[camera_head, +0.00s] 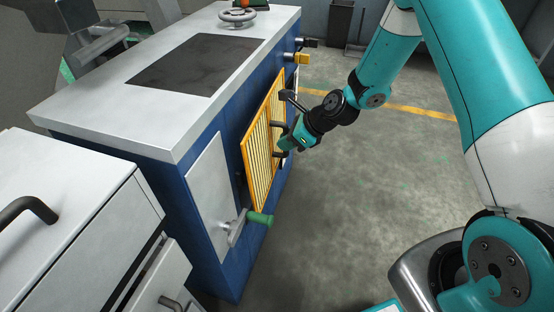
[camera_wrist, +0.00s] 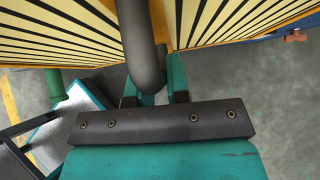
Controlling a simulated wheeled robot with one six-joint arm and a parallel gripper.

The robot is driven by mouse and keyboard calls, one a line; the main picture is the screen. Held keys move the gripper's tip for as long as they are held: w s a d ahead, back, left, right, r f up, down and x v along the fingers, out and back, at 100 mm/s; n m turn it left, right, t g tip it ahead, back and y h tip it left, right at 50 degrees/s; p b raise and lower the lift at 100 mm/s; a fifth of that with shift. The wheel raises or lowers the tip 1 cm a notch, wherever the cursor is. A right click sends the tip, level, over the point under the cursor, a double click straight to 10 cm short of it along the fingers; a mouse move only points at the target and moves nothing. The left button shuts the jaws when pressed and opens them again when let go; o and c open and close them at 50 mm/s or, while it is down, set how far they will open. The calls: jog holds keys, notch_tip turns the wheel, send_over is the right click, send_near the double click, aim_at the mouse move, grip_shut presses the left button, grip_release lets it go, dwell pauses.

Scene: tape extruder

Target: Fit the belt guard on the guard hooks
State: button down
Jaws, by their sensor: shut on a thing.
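The belt guard (camera_head: 259,158) is a yellow-orange framed panel with pale slats and dark gaps. It stands roughly upright along the blue side of the machine, slightly angled to it. I cannot tell whether it touches the side. My gripper (camera_head: 287,144) is shut on the guard's dark handle. In the wrist view the slatted guard (camera_wrist: 235,18) fills the top, and the dark handle bar (camera_wrist: 145,62) runs down between the teal fingers of my gripper (camera_wrist: 163,92). The guard hooks cannot be made out; the guard hides the machine side behind it.
The blue machine with a white top (camera_head: 250,27) carries a handwheel (camera_head: 238,15). A green-handled crank (camera_head: 260,217) sticks out just below the guard. A yellow-and-black fitting (camera_head: 297,58) projects beyond its far end. White drawers (camera_head: 75,200) stand near left. The floor at right (camera_head: 400,165) is clear.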

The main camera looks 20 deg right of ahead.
aim_at(288, 153)
jog(key=shift+a+f, duration=0.3)
jog(key=shift+a, duration=0.15)
jog(key=shift+r, duration=0.15)
jog(key=shift+r+t, duration=0.15)
jog(key=shift+t, duration=0.15)
jog(key=shift+m, duration=0.3)
jog(key=shift+w+a+f+b, duration=0.1)
jog(key=shift+f+b, duration=0.55)
jog(key=shift+f, duration=0.85)
jog(key=shift+w+a+f+b, duration=0.1)
jog(key=shift+f+b, duration=0.5)
jog(key=shift+f, duration=0.85)
jog(key=shift+p, duration=1)
jog(key=shift+f+b, duration=0.75)
jog(key=shift+f, duration=0.85)
